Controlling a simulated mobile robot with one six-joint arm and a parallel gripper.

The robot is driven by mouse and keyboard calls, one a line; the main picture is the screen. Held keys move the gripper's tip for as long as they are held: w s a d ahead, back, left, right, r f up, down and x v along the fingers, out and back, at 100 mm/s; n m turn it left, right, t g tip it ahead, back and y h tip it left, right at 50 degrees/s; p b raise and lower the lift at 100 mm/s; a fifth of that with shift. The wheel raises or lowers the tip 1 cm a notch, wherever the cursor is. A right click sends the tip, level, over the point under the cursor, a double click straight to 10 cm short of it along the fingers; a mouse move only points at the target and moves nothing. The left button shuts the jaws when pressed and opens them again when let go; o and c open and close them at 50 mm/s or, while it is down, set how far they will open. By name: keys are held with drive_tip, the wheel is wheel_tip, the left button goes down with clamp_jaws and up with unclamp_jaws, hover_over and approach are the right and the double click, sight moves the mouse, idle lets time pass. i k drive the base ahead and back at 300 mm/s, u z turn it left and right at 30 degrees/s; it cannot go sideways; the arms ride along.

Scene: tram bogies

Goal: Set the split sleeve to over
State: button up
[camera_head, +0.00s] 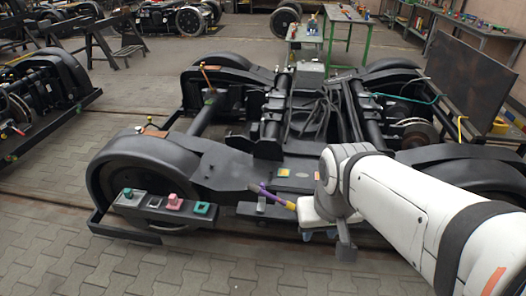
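A slim bar with a purple part (268,193) and a yellow end (289,204) lies at the front edge of the bogie, just left of my wrist. The purple part may be the split sleeve; I cannot tell whether it is split or how it is set. My gripper (312,213) is at the end of my white arm, low in front of the bogie and close to the yellow end. Its fingers are too small and too hidden by the wrist to show whether they are open or touch the bar.
A dark panel (155,208) with green, pink and teal pieces is on the bogie's front left. The bogie frame (230,165) and wheel covers (135,150) fill the middle. Another bogie stands left, workbenches behind. Paved floor (120,268) in front is clear.

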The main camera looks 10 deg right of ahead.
sight(290, 206)
drive_tip(key=z, duration=0.05)
drive_tip(key=i, duration=1)
drive_tip(key=z, duration=2.1)
drive_tip(key=k, duration=0.95)
drive_tip(key=u, duration=1.05)
